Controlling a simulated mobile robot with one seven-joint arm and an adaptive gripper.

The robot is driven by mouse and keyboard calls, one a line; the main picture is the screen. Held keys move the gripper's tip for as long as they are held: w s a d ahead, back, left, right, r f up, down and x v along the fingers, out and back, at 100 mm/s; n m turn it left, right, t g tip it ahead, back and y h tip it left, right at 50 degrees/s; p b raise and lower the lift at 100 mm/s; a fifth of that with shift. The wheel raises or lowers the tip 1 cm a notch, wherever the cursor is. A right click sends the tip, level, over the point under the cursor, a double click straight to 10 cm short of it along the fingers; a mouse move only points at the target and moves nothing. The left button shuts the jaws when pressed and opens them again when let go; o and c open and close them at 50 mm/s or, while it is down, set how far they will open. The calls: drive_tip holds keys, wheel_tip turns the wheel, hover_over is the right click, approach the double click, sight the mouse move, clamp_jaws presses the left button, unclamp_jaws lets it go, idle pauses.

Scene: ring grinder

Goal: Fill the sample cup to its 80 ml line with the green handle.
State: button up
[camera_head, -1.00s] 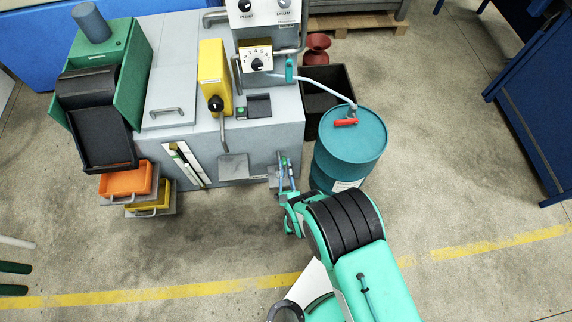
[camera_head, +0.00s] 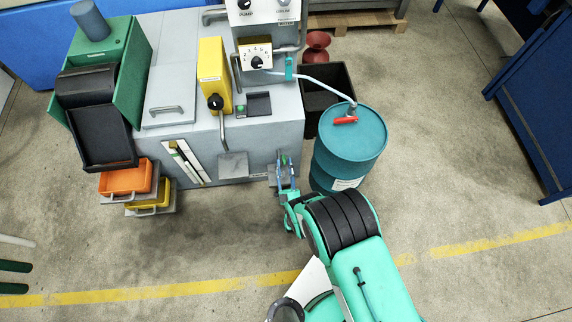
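My gripper (camera_head: 286,172) is at the right end of the grey machine's front, beside the blue drum. A small green piece (camera_head: 284,159) shows between or just behind its fingers. It may be the green handle, but it is too small to be sure. I cannot tell whether the fingers touch it or are closed on it. A small grey ledge (camera_head: 272,181) juts from the machine just left of my fingers. I cannot make out the sample cup or its 80 ml line; my gripper covers part of this spot.
The blue drum (camera_head: 349,146) with a red lever (camera_head: 345,120) stands close to the right of my gripper. The grey machine (camera_head: 262,150) is behind it. Orange (camera_head: 126,178) and yellow trays are at left. The floor in front is clear.

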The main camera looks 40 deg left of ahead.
idle(0.3)
drive_tip(key=v, duration=1.2)
idle(0.3)
